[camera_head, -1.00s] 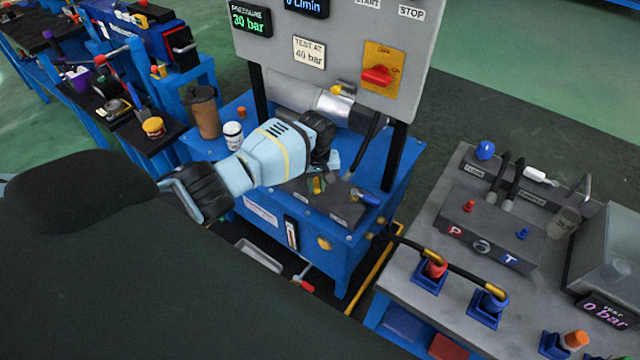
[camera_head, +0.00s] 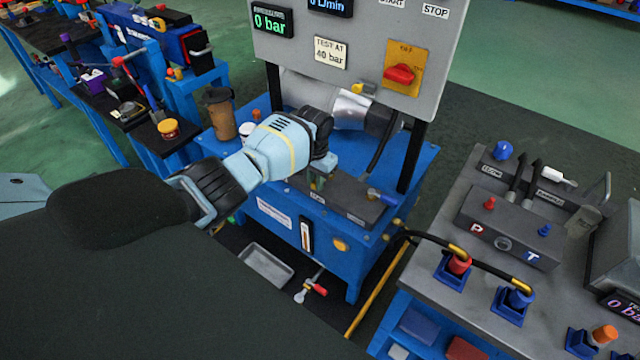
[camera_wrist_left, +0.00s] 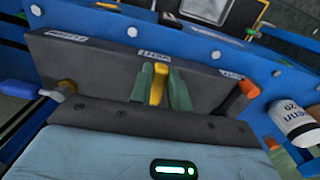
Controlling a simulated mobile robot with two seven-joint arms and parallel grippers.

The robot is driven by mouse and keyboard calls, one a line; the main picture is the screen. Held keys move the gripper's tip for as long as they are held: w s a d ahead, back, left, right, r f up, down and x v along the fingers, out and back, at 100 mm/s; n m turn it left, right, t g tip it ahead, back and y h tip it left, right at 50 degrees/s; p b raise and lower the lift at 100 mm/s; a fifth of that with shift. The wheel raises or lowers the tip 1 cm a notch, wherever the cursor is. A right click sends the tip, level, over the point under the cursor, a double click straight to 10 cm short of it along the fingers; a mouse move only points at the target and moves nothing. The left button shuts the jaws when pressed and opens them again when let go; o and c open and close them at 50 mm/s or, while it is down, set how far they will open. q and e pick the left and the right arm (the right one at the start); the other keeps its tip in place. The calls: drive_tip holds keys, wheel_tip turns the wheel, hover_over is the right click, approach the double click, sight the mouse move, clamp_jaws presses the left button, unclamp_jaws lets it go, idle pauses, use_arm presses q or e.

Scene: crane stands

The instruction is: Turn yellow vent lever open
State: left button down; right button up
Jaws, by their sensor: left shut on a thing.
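The yellow vent lever (camera_wrist_left: 157,84) shows in the left wrist view at the middle of a dark valve block (camera_wrist_left: 100,66). It stands between the two green fingers of my left gripper (camera_wrist_left: 158,90), which are shut on it. In the head view my left gripper (camera_head: 318,180) reaches down to the valve block (camera_head: 350,203), and my wrist mostly hides the yellow lever. A blue-handled lever (camera_wrist_left: 20,88) is at one end of the block and an orange-red lever (camera_wrist_left: 238,98) at the other. My right gripper is not in view.
The block sits on a blue stand below a grey panel (camera_head: 300,15) with a display (camera_head: 272,20) reading 0 bar and a red knob (camera_head: 399,73). A brown cup (camera_head: 221,113) and a white container (camera_head: 249,130) stand beside my arm. A grey bench (camera_head: 440,245) with hoses is at right.

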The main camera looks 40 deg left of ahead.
use_arm(q)
drive_tip(key=shift+a, duration=0.15)
drive_tip(key=shift+m, duration=0.3)
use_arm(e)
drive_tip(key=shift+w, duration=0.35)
use_arm(q)
drive_tip(key=c, duration=1.3)
unclamp_jaws()
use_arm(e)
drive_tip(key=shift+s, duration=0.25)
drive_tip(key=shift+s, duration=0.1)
use_arm(q)
drive_tip(key=shift+r, duration=0.1)
